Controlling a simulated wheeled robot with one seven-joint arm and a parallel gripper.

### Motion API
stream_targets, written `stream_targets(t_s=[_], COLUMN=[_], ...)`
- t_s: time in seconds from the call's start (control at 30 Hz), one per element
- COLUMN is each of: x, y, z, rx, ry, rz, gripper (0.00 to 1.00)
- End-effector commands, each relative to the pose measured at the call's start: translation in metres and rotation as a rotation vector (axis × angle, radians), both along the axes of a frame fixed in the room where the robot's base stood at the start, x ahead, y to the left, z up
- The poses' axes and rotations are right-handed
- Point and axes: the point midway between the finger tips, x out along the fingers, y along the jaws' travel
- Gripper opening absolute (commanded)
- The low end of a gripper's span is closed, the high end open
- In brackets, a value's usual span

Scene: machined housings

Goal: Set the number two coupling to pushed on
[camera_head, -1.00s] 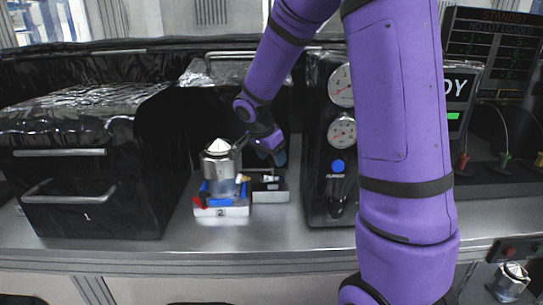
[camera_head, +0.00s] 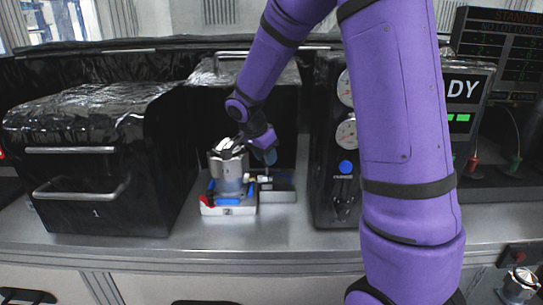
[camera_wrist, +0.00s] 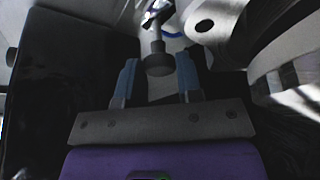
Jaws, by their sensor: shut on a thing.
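The station marked 2 has a white base (camera_head: 242,211) with blue and red parts. A silver housing (camera_head: 229,172) with a shiny pointed top stands upright on it. My gripper (camera_head: 266,158) is just right of the housing, above a small grey block (camera_head: 280,196). In the wrist view my gripper (camera_wrist: 157,75) has its two blue fingers either side of a dark round-ended coupling (camera_wrist: 158,64) with a pale stem. The stem points towards a bright fitting at the top. Whether the coupling touches the housing's port cannot be told.
A black covered box (camera_head: 95,170) marked 1 stands left of the station. A black panel with gauges and a blue button (camera_head: 345,167) stands close on the right. The steel counter (camera_head: 285,232) is clear in front. Another housing (camera_head: 521,284) sits at lower right.

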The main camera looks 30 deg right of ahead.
Motion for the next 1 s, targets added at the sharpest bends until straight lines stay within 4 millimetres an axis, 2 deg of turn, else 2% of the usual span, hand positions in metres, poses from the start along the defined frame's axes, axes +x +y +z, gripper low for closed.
stream_targets(t_s=[0.1, 0.13, 0.23, 0.5, 0.63, 0.77, 1.0], x=[0.0, 0.0, 0.0, 0.0, 0.0, -0.001, -0.005], y=[0.0, 0.0, 0.0, 0.0, 0.002, 0.009, 0.027], z=[0.0, 0.0, 0.0, 0.001, 0.008, 0.025, 0.067], rx=[0.0, 0.0, 0.0, 0.0, -0.001, 0.0, -0.001], ry=[-0.001, -0.001, -0.001, 0.0, -0.003, -0.005, -0.005], rz=[0.0, 0.0, 0.0, 0.0, 0.0, 0.0, 0.002], gripper=[0.0, 0.36, 0.58, 0.58, 0.58, 0.58, 0.58])
